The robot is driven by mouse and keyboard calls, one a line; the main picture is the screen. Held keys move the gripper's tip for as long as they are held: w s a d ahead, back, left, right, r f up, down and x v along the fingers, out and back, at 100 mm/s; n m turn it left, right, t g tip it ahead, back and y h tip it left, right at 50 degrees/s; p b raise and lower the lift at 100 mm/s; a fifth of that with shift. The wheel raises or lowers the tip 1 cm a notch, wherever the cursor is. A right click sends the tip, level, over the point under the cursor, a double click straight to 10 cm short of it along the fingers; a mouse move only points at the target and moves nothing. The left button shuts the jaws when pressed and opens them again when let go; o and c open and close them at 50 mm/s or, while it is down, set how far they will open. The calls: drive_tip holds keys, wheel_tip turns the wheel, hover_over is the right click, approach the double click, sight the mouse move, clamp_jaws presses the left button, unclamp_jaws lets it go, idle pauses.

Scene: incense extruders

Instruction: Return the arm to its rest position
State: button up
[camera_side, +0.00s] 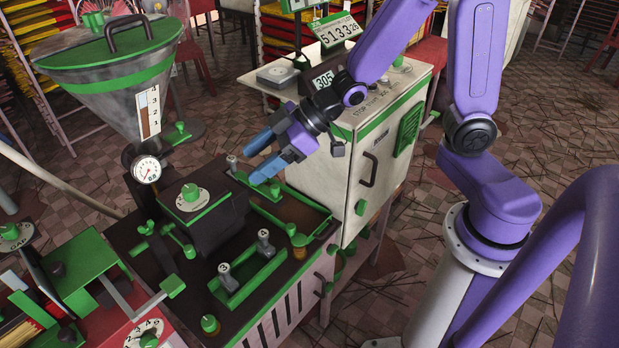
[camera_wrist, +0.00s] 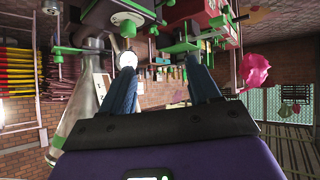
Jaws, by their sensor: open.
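My gripper (camera_side: 263,159) is open, with two blue fingers and nothing between them. In the side view it hangs in the air above the back part of the dark extruder machine (camera_side: 133,234), left of the white cabinet (camera_side: 345,165). My purple arm reaches over the cabinet from the right. In the wrist view the two blue fingers of my gripper (camera_wrist: 164,88) stand well apart, and the space between them is empty.
A steel hopper (camera_side: 100,75) with a green lid and a gauge (camera_side: 146,169) stands at the left. Numbered levers (camera_side: 225,275) and green knobs rise from the machine top. A counter display (camera_side: 335,31) stands on the cabinet. In the wrist view a pink object (camera_wrist: 256,69) is at the right.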

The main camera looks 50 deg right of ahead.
drive_tip(key=s+d+g+h, duration=0.3)
drive_tip(key=s+d, duration=0.3)
drive_tip(key=s, duration=0.5)
drive_tip(key=s+d+n+g+h, duration=0.1)
drive_tip(key=s+d+g+h, duration=0.2)
drive_tip(key=s+d, duration=0.3)
drive_tip(key=s+r+h, duration=0.1)
drive_tip(key=s, duration=0.4)
drive_tip(key=shift+s+h, duration=0.3)
